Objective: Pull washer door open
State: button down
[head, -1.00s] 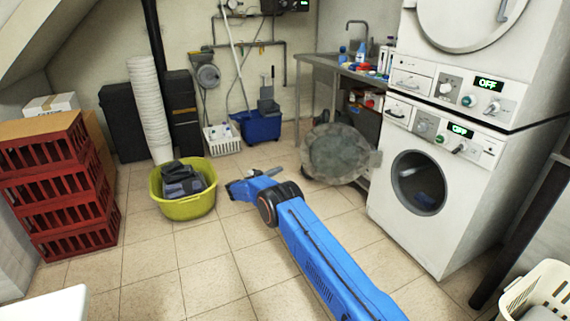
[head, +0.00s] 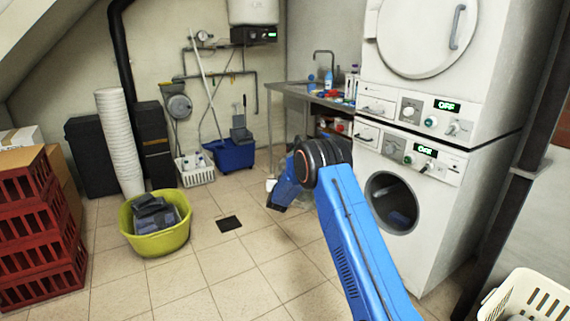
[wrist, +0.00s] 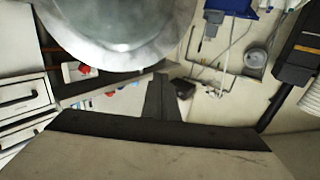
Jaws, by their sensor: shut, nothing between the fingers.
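The white washer (head: 440,180) stands at the right, under a stacked dryer. Its round opening (head: 391,201) is dark and uncovered, with bluish laundry inside. In the wrist view the door (wrist: 120,25) is a large translucent disc with a grey rim at the top, swung clear of the opening. In the head view my blue arm covers the area left of the opening, and the door does not show clearly there. My dark gripper (wrist: 160,82) is shut and empty, its tips close to the door's rim; contact cannot be told.
The dryer's round door (head: 417,38) is closed. A sink table (head: 290,88) stands left of the washer. A yellow tub (head: 153,243) and red crates (head: 40,235) are at left, a white basket (head: 525,295) at lower right.

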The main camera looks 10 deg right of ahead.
send_near(286, 157)
jog(key=x, duration=0.4)
jog(key=shift+w+f, duration=0.1)
jog(key=shift+w, duration=0.05)
dwell(0.6)
